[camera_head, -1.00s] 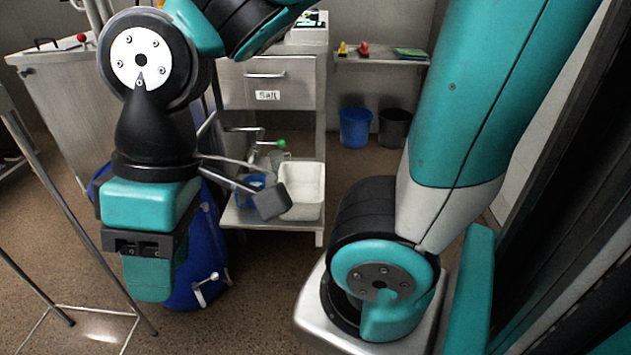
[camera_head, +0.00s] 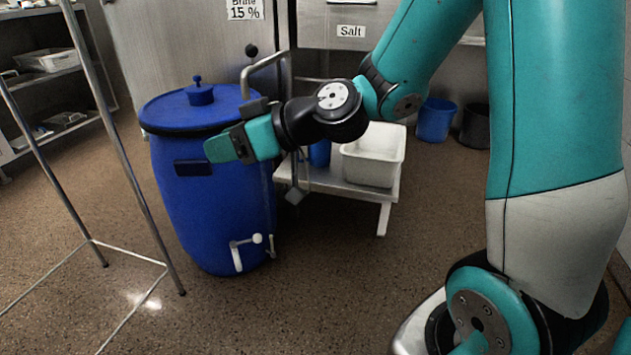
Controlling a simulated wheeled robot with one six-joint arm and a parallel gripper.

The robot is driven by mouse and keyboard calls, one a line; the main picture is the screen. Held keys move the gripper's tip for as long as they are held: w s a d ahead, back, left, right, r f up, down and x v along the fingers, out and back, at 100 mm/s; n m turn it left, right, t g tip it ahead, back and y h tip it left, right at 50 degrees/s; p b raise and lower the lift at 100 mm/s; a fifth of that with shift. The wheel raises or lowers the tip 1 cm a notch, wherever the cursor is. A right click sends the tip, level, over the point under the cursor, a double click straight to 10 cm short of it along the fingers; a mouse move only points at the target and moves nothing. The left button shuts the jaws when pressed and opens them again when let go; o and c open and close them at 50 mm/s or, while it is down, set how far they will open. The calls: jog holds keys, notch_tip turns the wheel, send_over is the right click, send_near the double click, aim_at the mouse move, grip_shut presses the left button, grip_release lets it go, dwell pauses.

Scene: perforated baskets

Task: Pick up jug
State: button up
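No jug shows clearly. A small blue vessel (camera_head: 320,153) stands on the low metal shelf, left of a white bin; my arm hides much of it, and I cannot tell whether it is the jug. My gripper (camera_head: 213,150) points left, in front of the upper part of a large blue barrel in the picture. It is well left of the blue vessel. Its fingers are seen from the side, so their opening cannot be made out. I see nothing held in it.
The lidded blue barrel (camera_head: 212,220) has a white tap low in front. The white bin (camera_head: 373,158) sits on the low shelf (camera_head: 350,187). A metal frame (camera_head: 120,150) stands at left. Blue (camera_head: 435,121) and dark (camera_head: 475,126) buckets are at the back. Middle floor is clear.

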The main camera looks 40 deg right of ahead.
jog(key=w+d+f+m+t+h+b, duration=0.5)
jog(key=d+f+b, duration=0.3)
jog(key=d+f, duration=0.4)
jog(key=w+d+f+m+t+h+b, duration=0.35)
jog(key=d+f+h+b, duration=0.45)
jog(key=d, duration=0.5)
jog(key=p, duration=1.3)
send_over(305, 176)
jog(key=s, duration=0.1)
jog(key=shift+s+a+f+m, duration=0.2)
jog(key=shift+f+m, duration=0.05)
jog(key=shift+f, duration=0.1)
jog(key=shift+w+d+f, duration=0.15)
jog(key=shift+w, duration=0.45)
jog(key=shift+w+d+f+p, duration=0.15)
jog(key=shift+w+p, duration=0.1)
jog(key=shift+w, duration=1.05)
jog(key=shift+w+d+f+p, duration=0.1)
jog(key=shift+w+d+p, duration=0.1)
jog(key=shift+w, duration=1.05)
grip_shut()
